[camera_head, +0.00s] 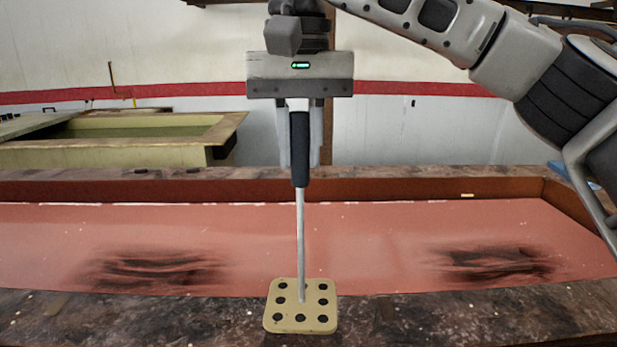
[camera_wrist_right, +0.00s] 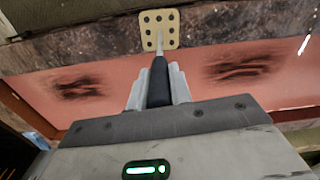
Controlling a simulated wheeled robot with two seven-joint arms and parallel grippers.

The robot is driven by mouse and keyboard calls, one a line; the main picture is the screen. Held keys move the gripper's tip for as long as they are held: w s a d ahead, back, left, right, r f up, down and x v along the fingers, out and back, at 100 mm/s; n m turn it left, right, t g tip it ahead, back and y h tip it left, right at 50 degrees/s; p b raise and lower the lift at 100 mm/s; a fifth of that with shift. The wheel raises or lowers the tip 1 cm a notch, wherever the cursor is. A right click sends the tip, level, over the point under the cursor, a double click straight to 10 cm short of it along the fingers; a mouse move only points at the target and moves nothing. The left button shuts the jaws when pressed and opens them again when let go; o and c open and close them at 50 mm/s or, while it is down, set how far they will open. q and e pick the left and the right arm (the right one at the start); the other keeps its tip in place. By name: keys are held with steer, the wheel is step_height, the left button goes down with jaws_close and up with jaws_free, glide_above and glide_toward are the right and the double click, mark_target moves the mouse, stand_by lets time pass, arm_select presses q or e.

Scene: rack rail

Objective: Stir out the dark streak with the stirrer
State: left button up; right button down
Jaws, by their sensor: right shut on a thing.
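My right gripper (camera_head: 306,160) is shut on the black handle of the stirrer (camera_head: 300,230), which hangs upright. The stirrer has a thin pale rod and a square cream paddle (camera_head: 318,318) with several dark holes. The paddle overlaps the near rim of the long tank in the head view; its exact height is unclear. The wrist view also shows the right gripper (camera_wrist_right: 158,80) and the paddle (camera_wrist_right: 168,29) over the rim. In the tank, one dark streak (camera_head: 145,269) lies left of the stirrer and another dark streak (camera_head: 490,261) lies right. My left gripper is out of view.
The tank holds a flat salmon-red surface (camera_head: 390,225), clear between the streaks. Its stained near rim (camera_head: 440,315) and far rim (camera_head: 420,175) are raised edges. A second, yellowish tank (camera_head: 90,155) stands at the back left, before a white wall with a red stripe.

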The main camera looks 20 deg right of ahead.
steer(key=s+a+r+p, duration=0.4)
steer(key=s+a+r, duration=0.3)
steer(key=r, duration=0.3)
steer(key=shift+s+a+p, duration=0.25)
steer(key=shift+s+p, duration=0.1)
steer(key=shift+s, duration=0.45)
